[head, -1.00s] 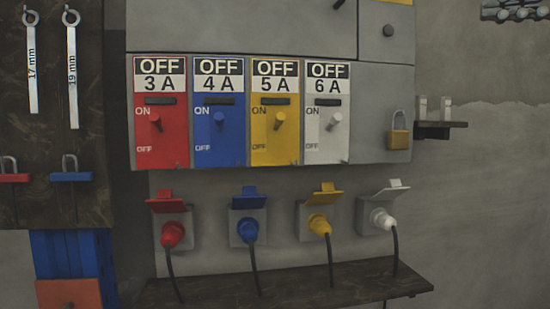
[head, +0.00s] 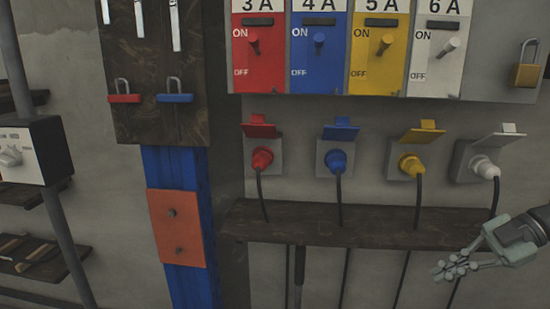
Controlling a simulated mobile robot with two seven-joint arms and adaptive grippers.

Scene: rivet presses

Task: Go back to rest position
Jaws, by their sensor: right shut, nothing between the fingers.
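My right gripper (head: 450,269) shows at the lower right of the head view, its arm coming in from the right edge. It is shut and empty, pointing left, in front of the wall below the wooden shelf. It appears apart from the plugs and cables. My left gripper is not in view.
Four-colour switch panels, red (head: 259,60), blue (head: 318,60), yellow (head: 377,60) and white (head: 436,60), hang above plugged sockets. A dark wooden shelf (head: 330,228) juts out below them. A blue post (head: 185,285) with an orange plate (head: 176,228) stands left. A brass padlock (head: 526,75) hangs right.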

